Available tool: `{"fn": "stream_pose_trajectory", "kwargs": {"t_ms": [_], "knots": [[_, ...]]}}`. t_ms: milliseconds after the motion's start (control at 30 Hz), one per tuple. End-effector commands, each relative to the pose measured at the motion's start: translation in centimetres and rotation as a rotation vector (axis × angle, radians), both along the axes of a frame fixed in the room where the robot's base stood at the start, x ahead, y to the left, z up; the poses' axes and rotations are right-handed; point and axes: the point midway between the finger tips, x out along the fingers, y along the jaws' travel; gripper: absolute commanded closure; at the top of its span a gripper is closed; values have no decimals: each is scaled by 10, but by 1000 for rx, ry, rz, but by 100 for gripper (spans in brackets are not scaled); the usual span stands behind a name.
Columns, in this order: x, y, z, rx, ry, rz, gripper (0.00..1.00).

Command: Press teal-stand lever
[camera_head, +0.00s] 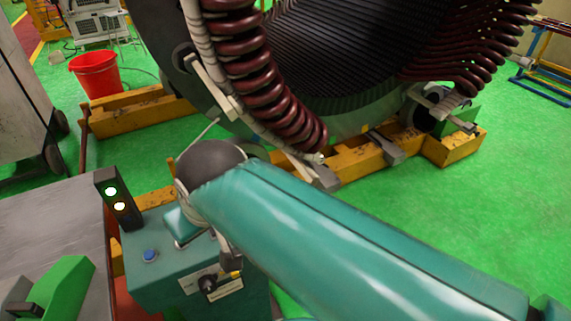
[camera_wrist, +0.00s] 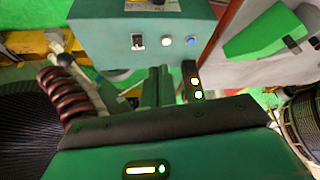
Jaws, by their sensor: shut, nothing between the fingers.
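The teal stand (camera_head: 160,285) is a box at the lower left of the head view; it also fills the top of the wrist view (camera_wrist: 95,35). In the wrist view its panel carries a small lever switch (camera_wrist: 138,41), a white button (camera_wrist: 166,42) and a blue button (camera_wrist: 190,41). The blue button also shows in the head view (camera_head: 150,256); my arm covers part of the panel there. My gripper (camera_wrist: 158,70) is shut and empty, its teal fingers side by side. Their tips point towards the panel, just below its edge in the wrist picture; I cannot tell the distance.
A black light post (camera_head: 118,200) with two lit lamps stands beside the panel. The large stator (camera_head: 330,60) with dark red coils rests on a yellow frame (camera_head: 140,112) behind it. A grey table (camera_head: 50,225) with a green part (camera_head: 62,285) is at left.

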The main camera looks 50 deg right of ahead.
Motion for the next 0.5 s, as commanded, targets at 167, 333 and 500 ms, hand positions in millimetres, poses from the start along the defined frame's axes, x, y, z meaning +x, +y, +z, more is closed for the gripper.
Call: {"fn": "stream_pose_trajectory", "kwargs": {"t_ms": [167,333,500], "knots": [[41,-27,17,-11,75,-71,100],[90,-75,27,-11,161,-148,100],[135,-133,24,5,247,-222,100]]}}
